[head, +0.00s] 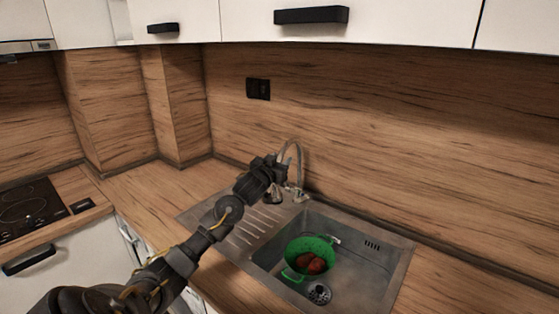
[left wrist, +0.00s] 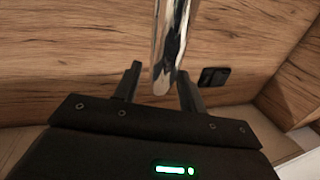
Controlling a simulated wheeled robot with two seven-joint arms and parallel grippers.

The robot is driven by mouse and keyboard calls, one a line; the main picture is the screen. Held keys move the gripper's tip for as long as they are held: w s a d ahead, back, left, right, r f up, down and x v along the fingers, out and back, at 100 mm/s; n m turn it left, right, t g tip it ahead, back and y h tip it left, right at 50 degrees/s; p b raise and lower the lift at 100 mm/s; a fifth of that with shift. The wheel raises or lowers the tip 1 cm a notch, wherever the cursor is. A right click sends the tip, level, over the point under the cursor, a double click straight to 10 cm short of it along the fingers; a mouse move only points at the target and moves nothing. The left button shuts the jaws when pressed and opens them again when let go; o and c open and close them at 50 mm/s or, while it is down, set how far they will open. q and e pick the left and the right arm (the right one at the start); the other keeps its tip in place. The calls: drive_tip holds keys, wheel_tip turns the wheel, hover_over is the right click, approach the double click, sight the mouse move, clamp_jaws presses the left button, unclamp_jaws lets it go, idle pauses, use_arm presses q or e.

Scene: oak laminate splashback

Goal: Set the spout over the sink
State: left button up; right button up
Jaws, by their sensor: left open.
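The chrome spout (head: 297,152) arches up behind the sink (head: 345,239) in the head view. Its tip end is partly hidden by my left gripper (head: 277,165), which is beside it at the back edge of the sink. In the left wrist view the spout (left wrist: 170,45) hangs down between the two dark fingers of my left gripper (left wrist: 160,85). The fingers are open, with a gap on each side of the spout. My right gripper is not in view.
A green colander (head: 309,250) with reddish-brown round items stands in the sink basin, near the drain (head: 319,293). A ribbed drainboard (head: 250,228) lies left of the basin. A black hob (head: 28,208) is at far left. A black wall socket (head: 258,89) is above.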

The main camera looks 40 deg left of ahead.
use_arm(q)
clamp_jaws()
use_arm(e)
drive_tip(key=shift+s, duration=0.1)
use_arm(q)
drive_tip(key=shift+d, duration=0.1)
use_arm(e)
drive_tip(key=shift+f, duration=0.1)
